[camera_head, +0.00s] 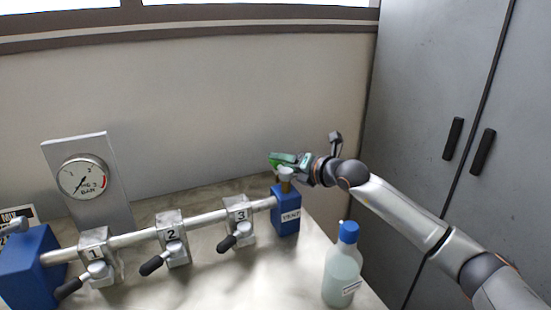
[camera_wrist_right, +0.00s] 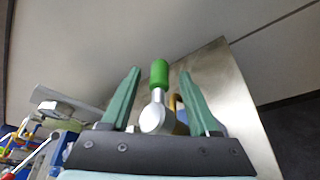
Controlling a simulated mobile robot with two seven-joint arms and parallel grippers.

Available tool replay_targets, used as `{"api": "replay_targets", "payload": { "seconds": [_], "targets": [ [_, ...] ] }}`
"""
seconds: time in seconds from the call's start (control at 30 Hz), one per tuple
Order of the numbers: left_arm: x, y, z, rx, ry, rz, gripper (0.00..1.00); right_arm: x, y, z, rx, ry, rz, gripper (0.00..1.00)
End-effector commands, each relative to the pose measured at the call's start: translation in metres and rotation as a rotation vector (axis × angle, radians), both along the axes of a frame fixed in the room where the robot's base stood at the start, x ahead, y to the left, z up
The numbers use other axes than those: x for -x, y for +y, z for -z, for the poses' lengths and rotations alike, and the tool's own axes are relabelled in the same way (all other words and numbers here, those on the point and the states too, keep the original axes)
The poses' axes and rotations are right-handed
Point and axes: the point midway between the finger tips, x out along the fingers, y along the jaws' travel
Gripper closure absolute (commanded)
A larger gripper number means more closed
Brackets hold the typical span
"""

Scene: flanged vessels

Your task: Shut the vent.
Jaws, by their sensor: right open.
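The vent is a blue block (camera_head: 286,212) with a label on its front, at the right end of the pipe, with a brass-coloured stem (camera_head: 285,186) on top. A lever with a green grip (camera_wrist_right: 159,73) and a silver hub (camera_wrist_right: 156,117) shows in the right wrist view. My right gripper (camera_head: 283,160) is at the top of the vent in the head view. It is open, with one teal finger on each side of the lever and gaps showing on both sides. The gripper and wrist partly hide the lever in the head view. My left gripper is not in view.
The pipe (camera_head: 200,219) carries valves numbered 1 (camera_head: 96,250), 2 (camera_head: 171,232) and 3 (camera_head: 238,214), with black-gripped levers. A gauge (camera_head: 83,178) stands behind. A blue-capped bottle (camera_head: 343,268) stands front right of the vent, below my right arm. Grey cabinets (camera_head: 430,90) stand at right.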

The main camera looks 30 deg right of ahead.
Motion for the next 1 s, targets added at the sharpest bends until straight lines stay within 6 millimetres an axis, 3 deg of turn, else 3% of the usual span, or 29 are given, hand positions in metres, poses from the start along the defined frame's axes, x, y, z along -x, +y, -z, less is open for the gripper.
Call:
{"api": "replay_targets", "payload": {
  "seconds": [0.3, 0.67, 1.0],
  "targets": [
    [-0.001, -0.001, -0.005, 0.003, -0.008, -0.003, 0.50, -0.030, 0.007, 0.008, 0.000, -0.001, 0.000, 0.39],
    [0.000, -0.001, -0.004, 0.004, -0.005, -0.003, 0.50, -0.033, 0.008, 0.010, 0.001, 0.000, 0.000, 0.39],
    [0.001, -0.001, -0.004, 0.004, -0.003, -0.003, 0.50, -0.033, 0.008, 0.010, 0.001, 0.000, 0.000, 0.74]
  ]
}}
